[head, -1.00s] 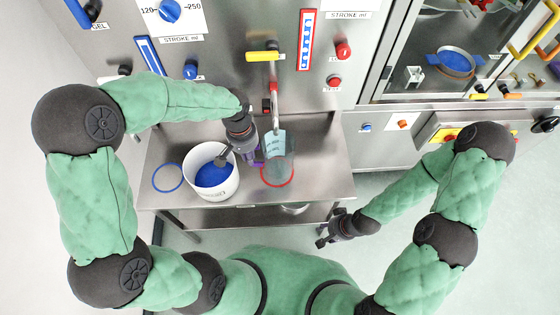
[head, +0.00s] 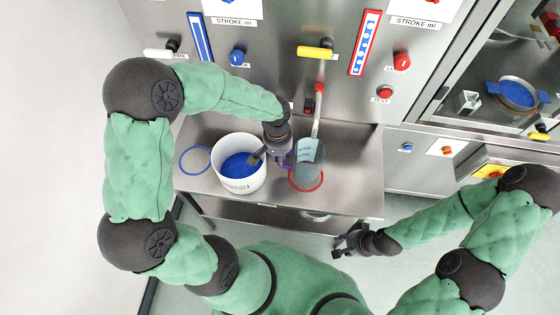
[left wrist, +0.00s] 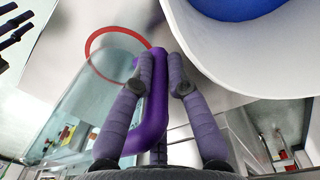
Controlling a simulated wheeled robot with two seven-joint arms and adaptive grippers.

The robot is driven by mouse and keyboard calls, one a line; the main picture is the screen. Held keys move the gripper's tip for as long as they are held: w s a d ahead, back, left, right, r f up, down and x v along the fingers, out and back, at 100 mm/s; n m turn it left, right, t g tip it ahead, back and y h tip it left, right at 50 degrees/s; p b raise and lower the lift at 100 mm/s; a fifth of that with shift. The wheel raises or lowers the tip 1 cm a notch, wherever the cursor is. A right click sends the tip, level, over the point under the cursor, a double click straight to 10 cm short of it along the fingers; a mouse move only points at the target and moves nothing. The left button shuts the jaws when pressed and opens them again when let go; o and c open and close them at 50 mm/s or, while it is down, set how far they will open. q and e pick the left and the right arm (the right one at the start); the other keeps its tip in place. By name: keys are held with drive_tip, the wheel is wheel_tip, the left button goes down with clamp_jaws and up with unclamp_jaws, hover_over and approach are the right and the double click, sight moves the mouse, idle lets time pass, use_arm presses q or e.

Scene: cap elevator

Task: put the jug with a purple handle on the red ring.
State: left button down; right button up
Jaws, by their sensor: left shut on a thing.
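The jug (head: 309,152) is clear, with a light blue tint and a purple handle (left wrist: 152,125). My left gripper (head: 283,162) is shut on the handle from the left; in the left wrist view its padded fingers (left wrist: 161,62) stand on either side of it. The red ring (head: 321,184) lies on the steel bench, and the jug appears over its back part. In the left wrist view the ring (left wrist: 97,37) shows partly through the jug wall. I cannot tell whether the jug touches the bench. My right gripper (head: 343,245) is open and empty, in front of the bench.
A white bucket (head: 240,182) with blue contents stands close to the left of my left gripper. A blue ring (head: 182,166) lies on the bench further left. A spout pipe (head: 318,110) hangs above the jug. The bench (head: 355,170) is clear on the right.

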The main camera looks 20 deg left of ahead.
use_arm(q)
drive_tip(key=shift+f, duration=0.9)
drive_tip(key=shift+f, duration=0.2)
drive_tip(key=c, duration=1.2)
unclamp_jaws()
drive_tip(key=shift+r, duration=0.15)
drive_tip(key=shift+r, duration=0.35)
drive_tip(key=r+p, duration=0.1)
drive_tip(key=r, duration=0.2)
drive_tip(key=r+p, duration=0.1)
drive_tip(key=r, duration=0.3)
drive_tip(key=r+p, duration=0.1)
drive_tip(key=r, duration=0.3)
drive_tip(key=shift+a+r+p, duration=0.2)
drive_tip(key=shift+a+p, duration=0.1)
